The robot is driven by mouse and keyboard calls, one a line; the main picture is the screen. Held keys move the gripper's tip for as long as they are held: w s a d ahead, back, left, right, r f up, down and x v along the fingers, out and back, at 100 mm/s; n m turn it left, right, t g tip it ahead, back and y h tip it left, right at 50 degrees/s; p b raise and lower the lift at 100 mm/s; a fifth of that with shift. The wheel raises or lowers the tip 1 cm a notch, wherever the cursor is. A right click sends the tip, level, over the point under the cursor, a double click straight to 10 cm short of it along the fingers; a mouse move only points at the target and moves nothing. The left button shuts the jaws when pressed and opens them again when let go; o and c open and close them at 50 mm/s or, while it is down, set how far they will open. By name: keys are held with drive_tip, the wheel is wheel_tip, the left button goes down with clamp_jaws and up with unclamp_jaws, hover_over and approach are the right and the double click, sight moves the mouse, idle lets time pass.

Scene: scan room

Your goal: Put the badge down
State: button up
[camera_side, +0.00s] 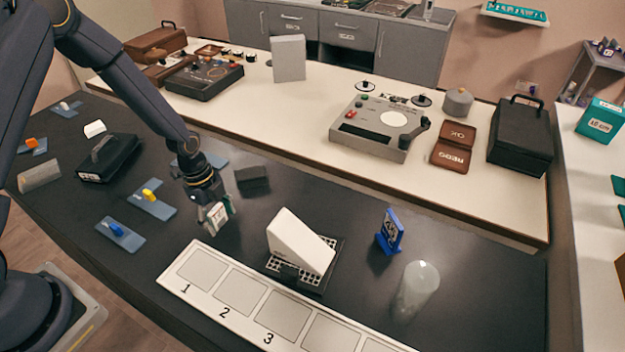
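My gripper (214,216) points down over the dark table, left of the white wedge. A small pale card with a greenish edge, which looks like the badge (219,213), is between its fingers. The gripper looks shut on it, and the fingers partly hide it. The card is held upright, seemingly a little above the table behind the white numbered board (216,300); the exact gap cannot be told.
A white wedge (301,241) on a black grid base stands right of my gripper. A translucent cylinder (417,288) is at right. Blue plates with yellow (150,196) and blue (117,230) pieces lie left. A dark block (252,180) sits behind. Bare table lies around the gripper.

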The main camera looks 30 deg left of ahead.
drive_tip(key=shift+r, duration=0.1)
wheel_tip(320, 180, up, 20)
drive_tip(key=s+a+r+n+t+y, duration=0.1)
drive_tip(key=s+a+n+y, duration=0.1)
drive_tip(key=s+a+n, duration=0.15)
drive_tip(key=shift+s+d+r+n+t, duration=0.35)
drive_tip(key=shift+s+r+n+t, duration=0.4)
drive_tip(key=shift+s+r+n, duration=1.55)
drive_tip(key=shift+s+d+r+n+t, duration=0.35)
drive_tip(key=shift+s+r+n+t, duration=0.45)
drive_tip(key=shift+s+r+n, duration=1.25)
drive_tip(key=shift+s+d+r+n+t, duration=0.35)
drive_tip(key=shift+s+r+n+t, duration=0.4)
drive_tip(key=shift+s+r+n, duration=1.45)
drive_tip(key=shift+s+f+n, duration=0.1)
drive_tip(key=shift+f+n, duration=0.35)
drive_tip(key=shift+n, duration=0.25)
